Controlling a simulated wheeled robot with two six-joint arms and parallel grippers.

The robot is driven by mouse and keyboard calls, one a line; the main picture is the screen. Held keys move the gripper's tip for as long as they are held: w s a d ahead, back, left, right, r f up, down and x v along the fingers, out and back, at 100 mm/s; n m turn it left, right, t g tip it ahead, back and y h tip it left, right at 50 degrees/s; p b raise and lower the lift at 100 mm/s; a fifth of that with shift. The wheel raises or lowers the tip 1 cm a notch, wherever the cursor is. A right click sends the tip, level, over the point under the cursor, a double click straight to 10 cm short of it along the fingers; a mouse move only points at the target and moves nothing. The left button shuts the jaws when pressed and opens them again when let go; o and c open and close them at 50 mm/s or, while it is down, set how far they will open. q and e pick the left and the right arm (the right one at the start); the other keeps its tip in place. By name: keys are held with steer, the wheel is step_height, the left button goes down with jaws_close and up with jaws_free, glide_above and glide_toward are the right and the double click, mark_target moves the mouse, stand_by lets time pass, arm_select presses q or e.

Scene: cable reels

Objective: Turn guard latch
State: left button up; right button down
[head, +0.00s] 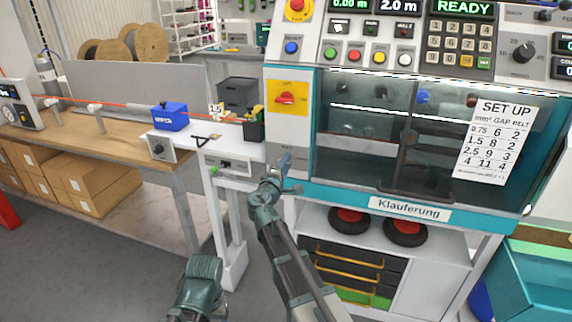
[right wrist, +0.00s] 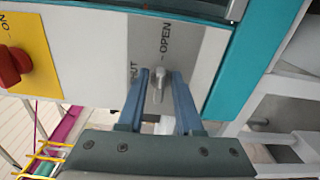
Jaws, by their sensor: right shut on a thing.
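The guard latch (right wrist: 158,88) is a small grey lever on a grey plate (right wrist: 190,48) marked OPEN and SHUT. In the right wrist view the lever points down the picture, away from the OPEN word, with SHUT to its left. My right gripper (right wrist: 161,76) has its two blue fingers on either side of the lever and is shut on it. In the head view my right gripper (head: 285,160) is at the lower left of the machine front and hides the latch. The guard (head: 385,135) is a dark clear window that looks closed.
A red rotary switch (head: 286,98) on a yellow plate sits above the latch. A white side table (head: 200,137) with a blue box (head: 170,116) stands to the left. A teal frame edge (right wrist: 222,75) runs close beside the latch plate. Open floor lies at lower left.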

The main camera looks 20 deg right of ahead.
steer(key=shift+s+m, duration=0.1)
steer(key=shift+m, duration=0.3)
steer(key=c, duration=0.9)
jaws_free()
steer(key=v, duration=1.3)
steer(key=shift+s+a, duration=0.25)
steer(key=shift+s, duration=0.05)
steer(key=shift+f, duration=0.1)
